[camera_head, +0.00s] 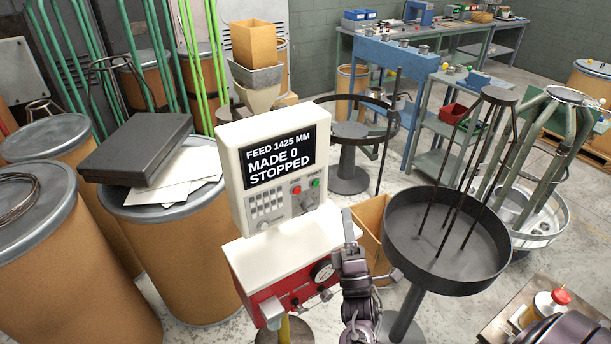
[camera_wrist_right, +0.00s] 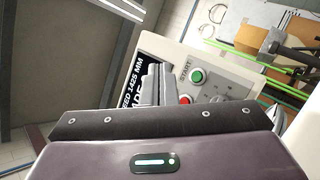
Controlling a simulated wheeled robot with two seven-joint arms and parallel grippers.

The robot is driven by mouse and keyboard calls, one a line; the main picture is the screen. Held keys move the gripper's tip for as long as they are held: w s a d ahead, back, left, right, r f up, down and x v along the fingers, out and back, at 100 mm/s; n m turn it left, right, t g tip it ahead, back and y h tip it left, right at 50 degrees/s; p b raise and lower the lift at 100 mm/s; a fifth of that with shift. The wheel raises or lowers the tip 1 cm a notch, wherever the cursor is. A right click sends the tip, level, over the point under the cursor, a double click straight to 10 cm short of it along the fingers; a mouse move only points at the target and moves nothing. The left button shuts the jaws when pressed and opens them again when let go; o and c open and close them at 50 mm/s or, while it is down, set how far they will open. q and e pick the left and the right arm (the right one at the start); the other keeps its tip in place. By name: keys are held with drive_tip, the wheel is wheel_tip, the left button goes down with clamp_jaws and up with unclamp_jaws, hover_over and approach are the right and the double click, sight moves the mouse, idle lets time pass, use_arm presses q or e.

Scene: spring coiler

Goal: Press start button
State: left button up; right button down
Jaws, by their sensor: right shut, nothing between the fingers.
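The white control panel (camera_head: 235,160) stands near the middle, and its black screen (camera_head: 277,158) reads "FEED 1425 MM, MADE 0, STOPPED". The green start button (camera_head: 316,183) is at the panel's right, beside a red button (camera_head: 296,190). In the right wrist view the green button (camera_wrist_right: 197,76) has the label START next to it, and the red button (camera_wrist_right: 184,99) is close by. My right gripper (camera_head: 348,218) is shut and empty, to the lower right of the green button in the head view. In the wrist view its fingers (camera_wrist_right: 154,82) overlap the screen, apart from the green button in the picture. My left gripper is out of view.
Below the panel is a red and white machine body (camera_head: 285,250) with a gauge. A dark round tray (camera_head: 400,250) on a post stands right of my right gripper. Cardboard drums (camera_head: 180,255) fill the left. A blue workbench (camera_head: 385,52) is at the back.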

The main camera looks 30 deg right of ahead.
sight(316, 183)
drive_tip(key=shift+s+r+h, duration=0.15)
drive_tip(key=shift+h, duration=0.15)
drive_tip(key=w+b, duration=0.4)
drive_tip(key=w, duration=0.5)
drive_tip(key=shift+a, duration=0.3)
drive_tip(key=shift+w, duration=0.1)
idle(1.8)
drive_tip(key=shift+w, duration=0.3)
drive_tip(key=shift+w+a+b, duration=0.1)
drive_tip(key=shift+w+b, duration=0.2)
idle(0.6)
drive_tip(key=shift+s, duration=0.15)
drive_tip(key=shift+s+p, duration=0.5)
drive_tip(key=shift+s, duration=0.15)
